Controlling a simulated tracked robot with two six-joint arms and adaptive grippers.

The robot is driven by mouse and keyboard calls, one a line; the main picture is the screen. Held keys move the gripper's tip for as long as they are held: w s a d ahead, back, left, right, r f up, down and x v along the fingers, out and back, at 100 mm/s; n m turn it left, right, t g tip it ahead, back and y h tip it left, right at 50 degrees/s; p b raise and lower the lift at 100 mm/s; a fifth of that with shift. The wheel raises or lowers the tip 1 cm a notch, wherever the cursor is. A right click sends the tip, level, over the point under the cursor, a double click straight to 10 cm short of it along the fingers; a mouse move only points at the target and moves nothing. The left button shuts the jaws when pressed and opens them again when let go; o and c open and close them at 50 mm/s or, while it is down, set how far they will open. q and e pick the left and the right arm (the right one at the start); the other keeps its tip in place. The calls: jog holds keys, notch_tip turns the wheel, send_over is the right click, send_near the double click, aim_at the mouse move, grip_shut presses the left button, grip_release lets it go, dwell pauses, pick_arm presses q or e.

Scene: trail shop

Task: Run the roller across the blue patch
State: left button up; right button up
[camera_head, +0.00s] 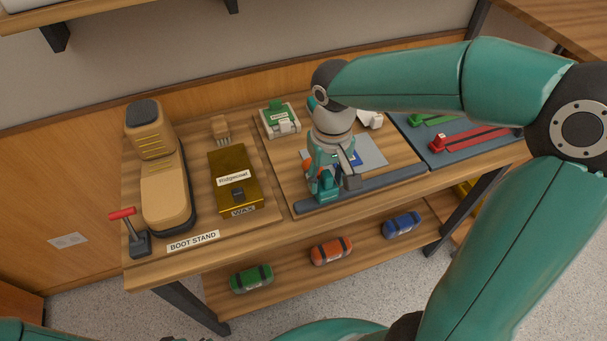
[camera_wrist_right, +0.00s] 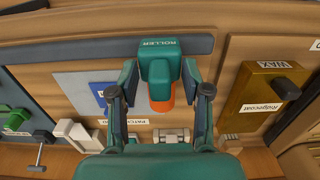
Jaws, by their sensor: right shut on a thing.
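My right gripper (camera_head: 338,184) is shut on the roller (camera_wrist_right: 158,68), a teal block marked ROLLER with an orange part below. In the wrist view the two fingers stand on either side of it. In the head view the gripper points down over the wooden work board, close above the grey sheet (camera_head: 374,150). The blue patch (camera_wrist_right: 97,92) lies on this sheet. In the head view the patch (camera_head: 353,157) is partly hidden behind the gripper. In the wrist view it lies left of the roller. I cannot tell whether the roller touches anything. My left gripper is not seen.
A dark blue bar (camera_head: 385,184) runs along the board's front edge. A green-and-white box (camera_head: 277,116) stands behind left. The gold wax tin (camera_head: 236,180) and tan boot (camera_head: 163,190) are further left. Red and green clamps (camera_head: 470,138) lie on a mat at right. Rolls lie on the lower shelf.

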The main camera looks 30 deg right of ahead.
jog(key=shift+s+d, duration=0.1)
jog(key=shift+d, duration=0.4)
jog(key=shift+s+d, duration=0.2)
jog(key=shift+d, duration=0.55)
jog(key=shift+s+d, duration=0.15)
jog(key=shift+d, duration=0.6)
jog(key=shift+s+d, duration=0.2)
jog(key=shift+d, duration=0.65)
jog(key=shift+s+d, duration=0.2)
jog(key=shift+d, duration=0.6)
jog(key=shift+s+d, duration=0.2)
jog(key=shift+d, duration=0.55)
jog(key=shift+s+d, duration=0.2)
jog(key=shift+d, duration=0.6)
